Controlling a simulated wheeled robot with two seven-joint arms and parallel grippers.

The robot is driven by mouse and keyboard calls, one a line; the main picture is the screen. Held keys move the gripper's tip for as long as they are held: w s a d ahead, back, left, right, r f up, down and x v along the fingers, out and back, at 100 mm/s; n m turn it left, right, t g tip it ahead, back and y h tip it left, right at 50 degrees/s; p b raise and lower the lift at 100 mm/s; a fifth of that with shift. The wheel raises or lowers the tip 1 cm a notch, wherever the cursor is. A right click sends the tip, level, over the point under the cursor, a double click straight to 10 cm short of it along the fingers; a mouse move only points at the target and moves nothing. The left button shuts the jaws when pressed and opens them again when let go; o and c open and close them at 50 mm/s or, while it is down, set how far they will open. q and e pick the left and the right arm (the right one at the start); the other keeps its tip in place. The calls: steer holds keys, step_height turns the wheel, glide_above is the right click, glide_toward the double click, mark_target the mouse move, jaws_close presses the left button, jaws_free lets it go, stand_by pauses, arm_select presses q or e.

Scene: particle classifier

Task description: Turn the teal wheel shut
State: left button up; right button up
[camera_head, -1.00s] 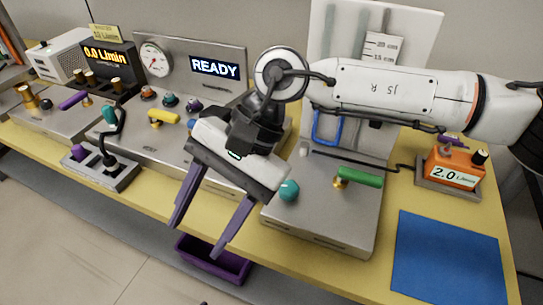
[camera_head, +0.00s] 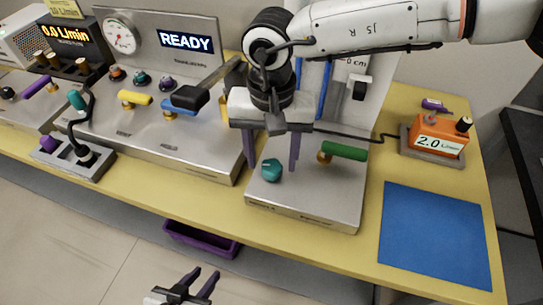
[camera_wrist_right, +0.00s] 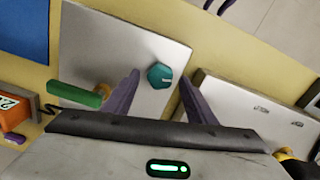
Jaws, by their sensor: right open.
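The teal wheel (camera_head: 271,170) is a small faceted knob on the front left of the metal plate of the right-hand unit (camera_head: 325,205). My right gripper (camera_head: 273,165) is open above it, with purple fingers pointing down. In the right wrist view the teal wheel (camera_wrist_right: 160,76) shows between the two fingertips (camera_wrist_right: 159,82), one on each side; I see no contact, and how deep the fingers reach is unclear. My left gripper (camera_head: 206,273) is low at the bottom of the head view, in front of the table, its fingers apart and empty.
A green lever (camera_head: 345,151) sits right of the wheel, close to one finger. A metal panel unit with yellow handle (camera_head: 134,98) and blue handle (camera_head: 180,108) stands left. An orange meter (camera_head: 438,137) and blue mat (camera_head: 436,236) lie right. A purple bin (camera_head: 200,240) is below.

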steer(key=shift+f, duration=0.55)
steer(key=shift+c, duration=0.2)
steer(key=c, duration=1)
